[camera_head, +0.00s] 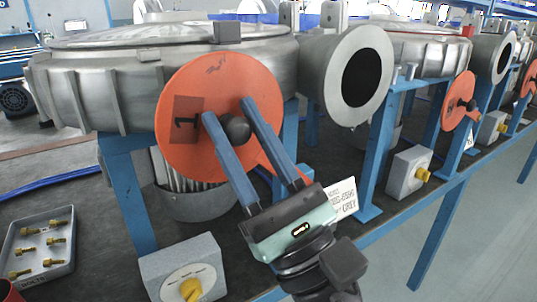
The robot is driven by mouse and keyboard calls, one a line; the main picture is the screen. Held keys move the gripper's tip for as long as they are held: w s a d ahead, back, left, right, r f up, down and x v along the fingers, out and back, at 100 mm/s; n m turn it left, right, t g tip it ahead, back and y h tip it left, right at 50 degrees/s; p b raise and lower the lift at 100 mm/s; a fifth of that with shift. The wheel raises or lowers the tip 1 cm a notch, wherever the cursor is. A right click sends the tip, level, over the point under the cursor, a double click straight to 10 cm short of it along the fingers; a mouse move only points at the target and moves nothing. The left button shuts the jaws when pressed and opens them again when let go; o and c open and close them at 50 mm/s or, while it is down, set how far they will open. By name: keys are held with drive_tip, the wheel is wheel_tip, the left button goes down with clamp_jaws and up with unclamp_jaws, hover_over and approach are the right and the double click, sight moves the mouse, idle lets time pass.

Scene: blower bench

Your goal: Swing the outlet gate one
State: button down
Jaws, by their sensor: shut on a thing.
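The outlet gate one is an orange-red disc (217,84) with a dark patch marked 1, at the front of the nearest blower (92,95). A round dark knob (236,129) sits near its middle. My gripper (229,118) reaches up from below, and its two blue fingers lie on either side of the knob, shut on it. The blower's round outlet flange (345,72) with its dark opening is to the right of the disc and uncovered. Part of the disc's lower right is hidden behind the fingers.
A grey box with a yellow knob (188,270) stands below the disc. A tray of yellow bolts (42,255) lies at the lower left. Blue frame legs (385,150) flank the blower. More blowers with orange discs (458,103) stand along the bench to the right.

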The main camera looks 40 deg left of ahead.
sight(185, 153)
drive_tip(key=s+f+n+g+b, duration=0.1)
drive_tip(key=n+g+b, duration=0.1)
drive_tip(key=s+f+n+g+b, duration=0.1)
drive_tip(key=f+n+g+b, duration=0.1)
drive_tip(key=n+b, duration=0.1)
drive_tip(key=s+a+f+n+g+b, duration=0.1)
drive_tip(key=f+n+g+b, duration=0.1)
drive_tip(key=b, duration=0.1)
drive_tip(key=shift+s+a+f+g+h, duration=0.1)
drive_tip(key=shift+s+g+h, duration=0.1)
drive_tip(key=shift+g+h, duration=0.15)
drive_tip(key=n+g+b, duration=0.1)
drive_tip(key=f+n+b, duration=0.1)
drive_tip(key=s+f+n+g+h+b, duration=0.1)
drive_tip(key=b, duration=0.1)
drive_tip(key=shift+s+a+n+g, duration=0.1)
drive_tip(key=shift+a+n+g, duration=0.15)
drive_tip(key=shift+n+g, duration=0.1)
drive_tip(key=shift+s+a+f, duration=0.1)
drive_tip(key=c, duration=0.5)
unclamp_jaws()
drive_tip(key=v, duration=1.3)
drive_tip(key=shift+r, duration=0.2)
